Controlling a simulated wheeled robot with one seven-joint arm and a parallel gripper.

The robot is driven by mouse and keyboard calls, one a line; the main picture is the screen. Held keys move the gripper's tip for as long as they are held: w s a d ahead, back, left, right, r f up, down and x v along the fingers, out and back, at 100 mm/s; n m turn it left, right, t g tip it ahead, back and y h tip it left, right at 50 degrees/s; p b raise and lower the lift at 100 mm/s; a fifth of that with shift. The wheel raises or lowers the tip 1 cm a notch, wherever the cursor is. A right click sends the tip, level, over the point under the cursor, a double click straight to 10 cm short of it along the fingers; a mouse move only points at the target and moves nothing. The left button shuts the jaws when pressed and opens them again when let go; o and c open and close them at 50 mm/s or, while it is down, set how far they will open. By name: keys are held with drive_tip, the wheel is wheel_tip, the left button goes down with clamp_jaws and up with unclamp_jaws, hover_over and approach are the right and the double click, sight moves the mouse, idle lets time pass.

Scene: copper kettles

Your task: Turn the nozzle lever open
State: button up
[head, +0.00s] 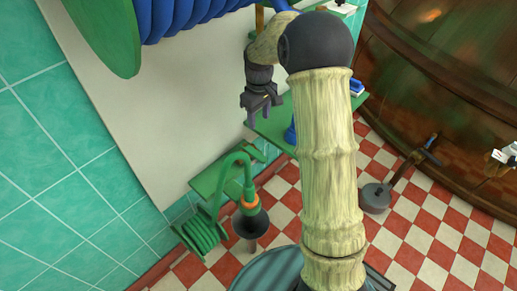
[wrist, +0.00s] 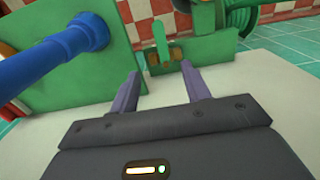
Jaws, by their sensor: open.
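A green upright lever (wrist: 161,42) stands on a green fitting with brass-coloured parts in the wrist view, beyond my fingertips and between their lines. I cannot tell for certain whether it is the nozzle's lever. My gripper (wrist: 160,78) is open, with two purple-grey fingers apart and nothing between them. In the head view my gripper (head: 262,110) hangs downward in front of the white panel, above the green shelf. A green hose with an orange collar and a dark funnel-shaped end (head: 250,221) hangs lower down.
A blue pipe (wrist: 70,48) crosses a green board at left in the wrist view. A blue hose reel (head: 185,15) is at the top, a coiled green hose (head: 201,234) at lower left. A large copper vessel (head: 450,70) stands right, above a chequered floor (head: 425,235).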

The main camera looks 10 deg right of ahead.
sight(259, 156)
drive_tip(key=shift+f, duration=0.1)
wheel_tip(259, 156, down, 17)
drive_tip(key=b, duration=0.4)
drive_tip(key=shift+f+b, duration=0.15)
drive_tip(key=shift+b, duration=0.25)
clamp_jaws()
